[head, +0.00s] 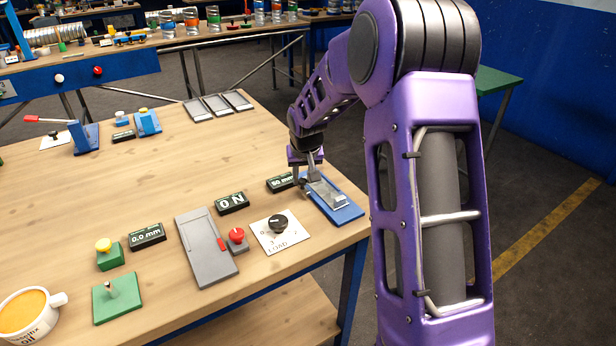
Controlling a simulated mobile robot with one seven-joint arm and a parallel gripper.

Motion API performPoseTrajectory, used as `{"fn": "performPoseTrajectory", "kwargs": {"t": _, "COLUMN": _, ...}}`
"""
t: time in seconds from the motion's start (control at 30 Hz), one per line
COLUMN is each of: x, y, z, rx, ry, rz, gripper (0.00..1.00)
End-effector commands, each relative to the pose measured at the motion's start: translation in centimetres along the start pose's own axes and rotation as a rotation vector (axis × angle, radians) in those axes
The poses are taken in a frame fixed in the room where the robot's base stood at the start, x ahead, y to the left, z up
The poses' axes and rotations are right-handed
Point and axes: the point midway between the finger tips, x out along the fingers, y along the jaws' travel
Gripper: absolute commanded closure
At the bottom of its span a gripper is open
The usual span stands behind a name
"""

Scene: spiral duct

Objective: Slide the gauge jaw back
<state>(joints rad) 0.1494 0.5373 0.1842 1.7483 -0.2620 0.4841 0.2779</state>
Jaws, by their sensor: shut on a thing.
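The gauge is a blue base plate (346,214) with a silver slide (326,192) on it, near the right edge of the wooden table. A small pale block sits toward the slide's near end. My gripper (305,182) points down at the far left end of the gauge. It is shut on what looks like the gauge jaw, a small part mostly hidden by the fingers. A black display (280,183) stands just left of the gripper; its reading ends in "mm" and its first digits are hard to read.
A white dial plate (294,238) with a black knob lies left of the gauge. Near it are an "ON" display (232,203), a red knob (237,234) and a grey panel (205,262). Grey trays (218,104) lie at the back. The table's middle is clear.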

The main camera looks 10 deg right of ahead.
Motion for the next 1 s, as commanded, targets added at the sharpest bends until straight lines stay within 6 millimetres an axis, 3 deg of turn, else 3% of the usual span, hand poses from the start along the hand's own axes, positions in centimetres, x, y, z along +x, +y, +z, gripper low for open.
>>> {"fn": "performPoseTrajectory", "kwargs": {"t": 0.1, "x": -0.1, "y": -1.5, "z": 0.6, "rx": -0.004, "ry": 0.003, "rz": -0.001, "gripper": 1.0}}
{"fn": "performPoseTrajectory", "kwargs": {"t": 0.37, "x": -0.3, "y": -1.8, "z": 0.7, "rx": -0.001, "ry": 0.0, "rz": -0.003, "gripper": 1.0}}
{"fn": "performPoseTrajectory", "kwargs": {"t": 0.4, "x": -0.3, "y": -1.8, "z": 0.7, "rx": -0.001, "ry": -0.001, "rz": -0.003, "gripper": 0.67}}
{"fn": "performPoseTrajectory", "kwargs": {"t": 0.57, "x": -0.3, "y": -1.8, "z": 0.7, "rx": -0.001, "ry": 0.0, "rz": -0.003, "gripper": 0.39}}
{"fn": "performPoseTrajectory", "kwargs": {"t": 0.87, "x": -0.3, "y": -1.7, "z": 0.6, "rx": 0.0, "ry": 0.001, "rz": -0.001, "gripper": 0.39}}
{"fn": "performPoseTrajectory", "kwargs": {"t": 1.0, "x": -1.4, "y": -1.6, "z": 0.5, "rx": 0.0, "ry": 0.003, "rz": -0.001, "gripper": 0.39}}
